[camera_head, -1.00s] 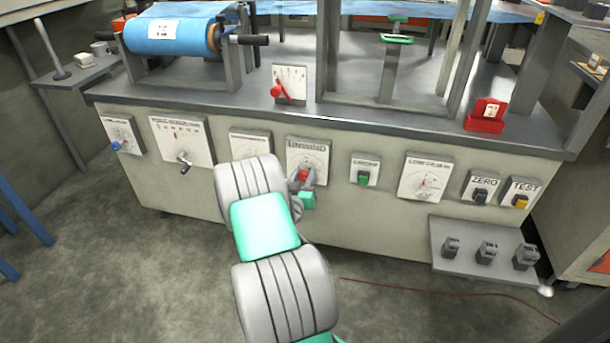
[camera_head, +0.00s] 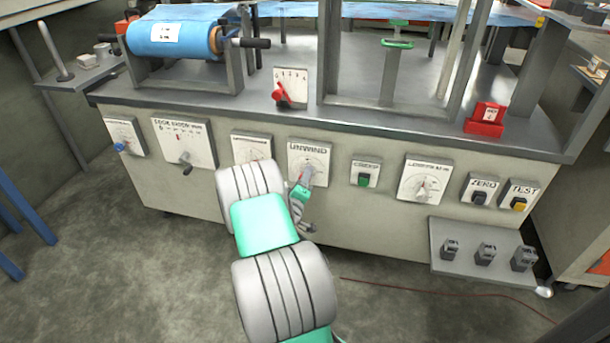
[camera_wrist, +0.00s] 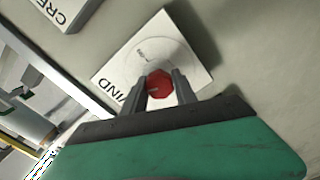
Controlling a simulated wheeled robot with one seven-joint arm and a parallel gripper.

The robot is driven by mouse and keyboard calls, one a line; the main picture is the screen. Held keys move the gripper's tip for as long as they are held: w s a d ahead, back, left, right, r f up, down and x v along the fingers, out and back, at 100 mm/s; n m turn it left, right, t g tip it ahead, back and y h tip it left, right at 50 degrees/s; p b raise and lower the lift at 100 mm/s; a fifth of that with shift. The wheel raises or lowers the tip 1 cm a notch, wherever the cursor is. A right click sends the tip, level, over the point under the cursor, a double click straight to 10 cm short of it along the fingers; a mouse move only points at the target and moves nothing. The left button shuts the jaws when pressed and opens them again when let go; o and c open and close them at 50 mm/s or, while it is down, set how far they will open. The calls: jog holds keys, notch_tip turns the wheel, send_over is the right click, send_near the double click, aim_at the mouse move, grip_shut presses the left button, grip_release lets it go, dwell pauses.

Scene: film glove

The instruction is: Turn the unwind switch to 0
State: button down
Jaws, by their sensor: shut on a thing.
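The unwind switch is a red knob (camera_wrist: 158,85) on a white panel marked UNWIND (camera_head: 312,152) on the front of the machine. In the wrist view the panel (camera_wrist: 133,59) appears turned, with a faint curved dial scale beyond the knob. My gripper (camera_wrist: 160,91) is shut on the red knob, one finger on each side of it. In the head view my gripper (camera_head: 306,178) is at the lower middle of the panel and hides most of the knob. I cannot read which mark the knob points at.
The green-button CREEP panel (camera_head: 365,173) is just right of the unwind panel. Another white dial panel (camera_head: 251,147) is close on the left, partly behind my arm. Further right are a larger dial panel (camera_head: 425,180) and the ZERO switch (camera_head: 480,190).

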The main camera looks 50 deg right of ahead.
jog(key=n, duration=0.2)
jog(key=n+p, duration=0.1)
jog(key=n, duration=0.2)
jog(key=shift+w+a+f+p, duration=0.1)
jog(key=shift+w+a+p, duration=0.1)
jog(key=shift+p, duration=0.1)
jog(key=shift+n, duration=0.3)
jog(key=c, duration=1.2)
grip_release()
jog(key=shift+o, duration=1)
jog(key=shift+s+d, duration=0.1)
jog(key=shift+d, duration=0.05)
jog(key=v, duration=0.7)
jog(key=shift+s+a, duration=0.2)
jog(key=shift+a, duration=0.2)
